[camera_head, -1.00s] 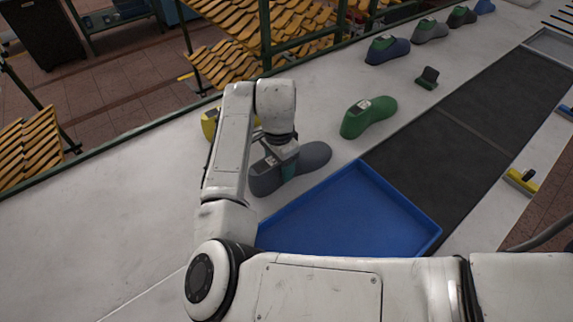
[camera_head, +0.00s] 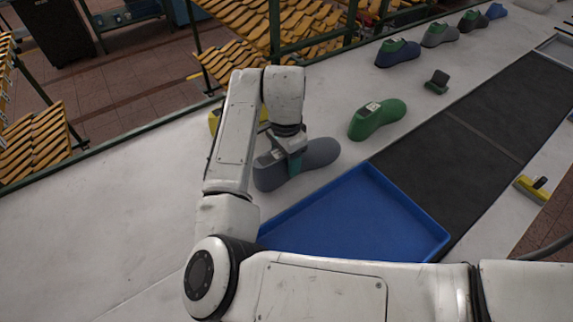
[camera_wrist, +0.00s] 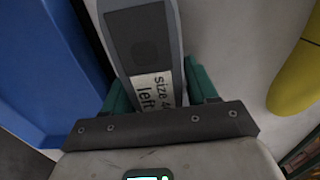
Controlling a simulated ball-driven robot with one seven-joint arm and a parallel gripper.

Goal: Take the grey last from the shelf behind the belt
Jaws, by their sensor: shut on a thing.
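The grey last (camera_head: 316,155) is on the white surface behind the blue tray (camera_head: 410,204) in the head view, partly hidden by my gripper. My gripper (camera_head: 295,163) is shut on it from above. In the wrist view the grey last (camera_wrist: 143,45) lies between the two green fingers of my gripper (camera_wrist: 160,90). A label on it reads "size 4" and "left", with the size partly cut off. I cannot tell whether the last is touching the surface or lifted slightly.
A green last (camera_head: 377,119) stands to the right, and a yellow last (camera_head: 214,118) is partly hidden behind my arm. The dark belt (camera_head: 450,150) runs at right beyond the tray. More lasts, including a blue one (camera_head: 398,53), stand farther back. The surface at left is clear.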

